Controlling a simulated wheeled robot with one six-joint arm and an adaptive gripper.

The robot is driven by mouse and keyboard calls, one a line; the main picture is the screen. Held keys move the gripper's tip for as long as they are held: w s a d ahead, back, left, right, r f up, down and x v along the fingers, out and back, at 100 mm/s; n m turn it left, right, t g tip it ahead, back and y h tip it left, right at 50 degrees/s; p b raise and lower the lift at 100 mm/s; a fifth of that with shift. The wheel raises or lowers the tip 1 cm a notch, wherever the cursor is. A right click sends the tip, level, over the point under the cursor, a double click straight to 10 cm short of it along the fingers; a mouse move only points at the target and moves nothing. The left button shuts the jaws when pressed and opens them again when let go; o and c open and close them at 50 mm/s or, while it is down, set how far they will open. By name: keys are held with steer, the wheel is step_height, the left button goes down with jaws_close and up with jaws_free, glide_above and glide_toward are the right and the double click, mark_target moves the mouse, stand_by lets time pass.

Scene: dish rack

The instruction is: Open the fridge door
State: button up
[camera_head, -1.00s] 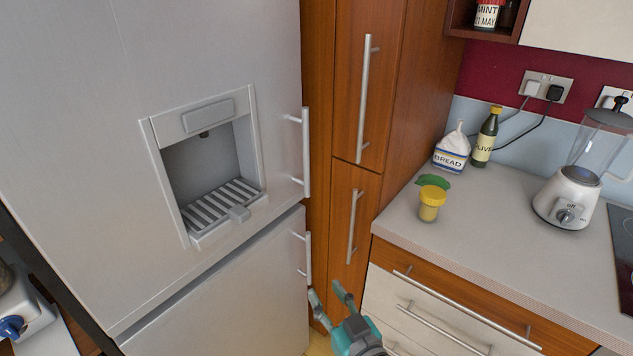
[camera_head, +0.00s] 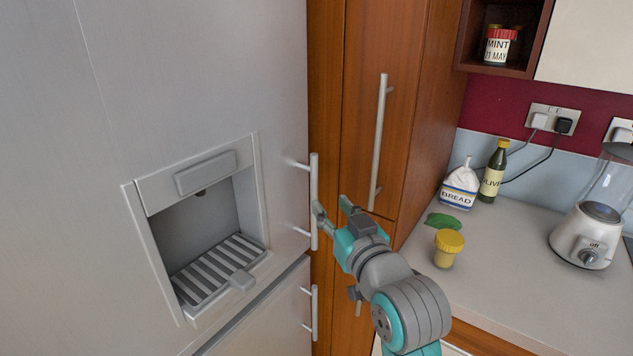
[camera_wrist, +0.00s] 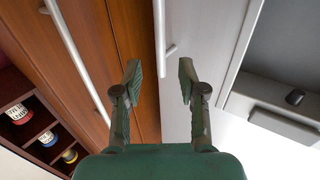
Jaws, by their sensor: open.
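The silver fridge has an upper door (camera_head: 220,75) with an ice and water dispenser in it. Its upright bar handle (camera_head: 314,185) is at the door's right edge, and the door is shut. My gripper (camera_head: 332,207) is open and close to the lower half of this handle. I cannot tell the exact gap to the handle.
A lower fridge door (camera_head: 270,318) has its own handle (camera_head: 311,312). A tall wooden cabinet (camera_head: 365,80) with a long bar handle (camera_head: 379,140) stands right beside the fridge. The counter (camera_head: 500,240) at right holds a yellow-lidded jar (camera_head: 447,248), a bread bag, a bottle and a blender.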

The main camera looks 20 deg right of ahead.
mark_target(316, 186)
steer(key=w, duration=1)
steer(key=shift+a, duration=0.2)
jaws_close()
